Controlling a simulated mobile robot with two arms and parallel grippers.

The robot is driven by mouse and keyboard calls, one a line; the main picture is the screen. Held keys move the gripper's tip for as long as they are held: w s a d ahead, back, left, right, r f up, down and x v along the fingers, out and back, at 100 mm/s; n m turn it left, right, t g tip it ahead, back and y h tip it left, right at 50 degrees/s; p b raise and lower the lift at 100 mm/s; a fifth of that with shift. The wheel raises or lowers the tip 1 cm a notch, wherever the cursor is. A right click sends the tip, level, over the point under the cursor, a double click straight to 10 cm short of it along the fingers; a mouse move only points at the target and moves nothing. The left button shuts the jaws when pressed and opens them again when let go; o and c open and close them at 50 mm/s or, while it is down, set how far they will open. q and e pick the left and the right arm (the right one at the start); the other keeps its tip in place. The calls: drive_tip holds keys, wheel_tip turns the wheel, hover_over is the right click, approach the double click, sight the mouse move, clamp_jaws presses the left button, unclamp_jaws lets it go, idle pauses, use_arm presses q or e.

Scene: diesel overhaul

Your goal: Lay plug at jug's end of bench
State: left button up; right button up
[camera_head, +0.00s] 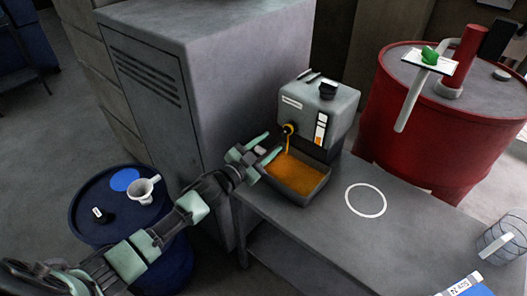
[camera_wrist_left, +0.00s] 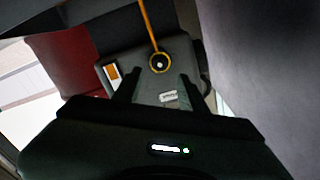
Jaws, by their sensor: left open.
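A grey tank (camera_head: 325,112) stands on the bench (camera_head: 325,225). Its round outlet (camera_head: 288,129) has a yellow ring, and an orange stream runs from it into a tray (camera_head: 300,199). In the left wrist view the outlet (camera_wrist_left: 160,62) shows a dark centre with a pale dot; I cannot tell whether this is the plug. My left gripper (camera_head: 268,149) is open in front of the outlet, its fingers apart, with nothing clearly between them in the wrist view (camera_wrist_left: 160,88). A clear jug (camera_head: 503,238) stands at the bench's right end. My right gripper is out of view.
A white ring (camera_head: 366,200) marks bare bench between tray and jug. A blue-and-white item (camera_head: 468,288) lies at the front right. A blue drum (camera_head: 87,235) holds a white funnel-like cup (camera_head: 142,191) and a small black-and-white object (camera_head: 99,214). A red drum (camera_head: 400,125) stands behind.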

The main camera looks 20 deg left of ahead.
sight(285, 132)
use_arm(q)
drive_tip(key=b+x, duration=0.1)
drive_tip(key=x, duration=0.3)
drive_tip(key=shift+w+b, duration=0.1)
drive_tip(key=shift+b, duration=0.2)
drive_tip(key=shift+b+x, duration=0.3)
drive_tip(key=shift+x, duration=0.95)
clamp_jaws()
